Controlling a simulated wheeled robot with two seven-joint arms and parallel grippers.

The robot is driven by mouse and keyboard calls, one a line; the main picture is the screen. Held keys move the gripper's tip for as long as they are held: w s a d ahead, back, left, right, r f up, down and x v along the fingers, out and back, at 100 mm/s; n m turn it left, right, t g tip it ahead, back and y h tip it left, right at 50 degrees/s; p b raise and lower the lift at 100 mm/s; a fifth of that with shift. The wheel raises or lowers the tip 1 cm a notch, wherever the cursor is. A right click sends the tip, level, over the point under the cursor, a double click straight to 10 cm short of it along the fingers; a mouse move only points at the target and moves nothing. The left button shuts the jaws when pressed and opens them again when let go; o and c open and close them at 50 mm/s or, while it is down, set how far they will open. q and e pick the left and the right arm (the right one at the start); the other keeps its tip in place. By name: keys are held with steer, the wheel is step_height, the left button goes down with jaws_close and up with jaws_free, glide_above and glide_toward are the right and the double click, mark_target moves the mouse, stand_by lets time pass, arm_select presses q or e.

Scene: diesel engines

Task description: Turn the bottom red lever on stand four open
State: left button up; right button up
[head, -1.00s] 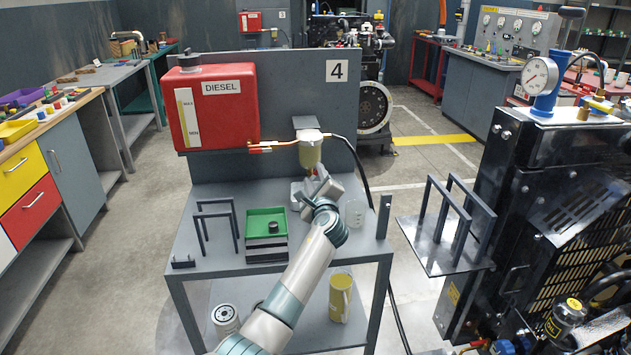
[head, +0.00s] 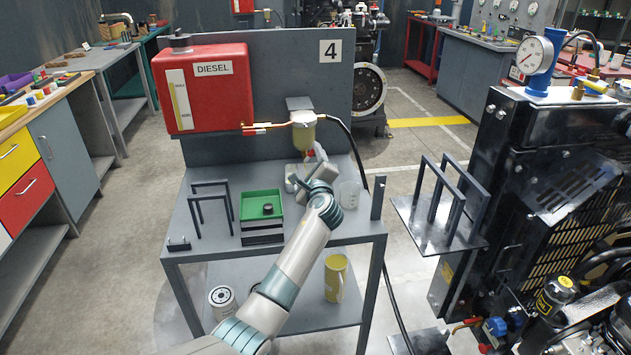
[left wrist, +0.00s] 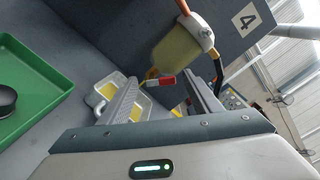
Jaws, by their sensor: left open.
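Stand four (head: 331,50) carries a red diesel tank (head: 215,88) and a filter with a yellowish bowl (head: 305,136). The bottom red lever (left wrist: 160,81), with a pale end, shows under the bowl (left wrist: 183,52) in the left wrist view. In the head view only a bit of red (head: 310,154) shows there, partly hidden by my gripper. My left gripper (head: 313,168) is open just below the bowl. In the left wrist view its fingers (left wrist: 163,101) lie on either side of the lever's line; I cannot tell whether they touch it. My right gripper is out of view.
A green tray (head: 262,204), dark frames (head: 211,205) and a clear beaker (head: 349,194) stand on the stand's top. A whitish container (left wrist: 106,92) sits beside the gripper. A dark hose (head: 359,160) runs down at the right. A black engine unit (head: 540,180) stands further right.

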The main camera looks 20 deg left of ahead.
arm_select(q)
steer(key=b+v, duration=0.1)
steer(key=v, duration=1.6)
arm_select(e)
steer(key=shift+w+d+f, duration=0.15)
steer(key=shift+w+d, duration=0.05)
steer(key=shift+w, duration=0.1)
arm_select(q)
steer(key=shift+w, duration=0.1)
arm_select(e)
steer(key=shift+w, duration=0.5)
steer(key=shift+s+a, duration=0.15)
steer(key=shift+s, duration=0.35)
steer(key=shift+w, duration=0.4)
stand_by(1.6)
arm_select(q)
steer(key=shift+d, duration=0.1)
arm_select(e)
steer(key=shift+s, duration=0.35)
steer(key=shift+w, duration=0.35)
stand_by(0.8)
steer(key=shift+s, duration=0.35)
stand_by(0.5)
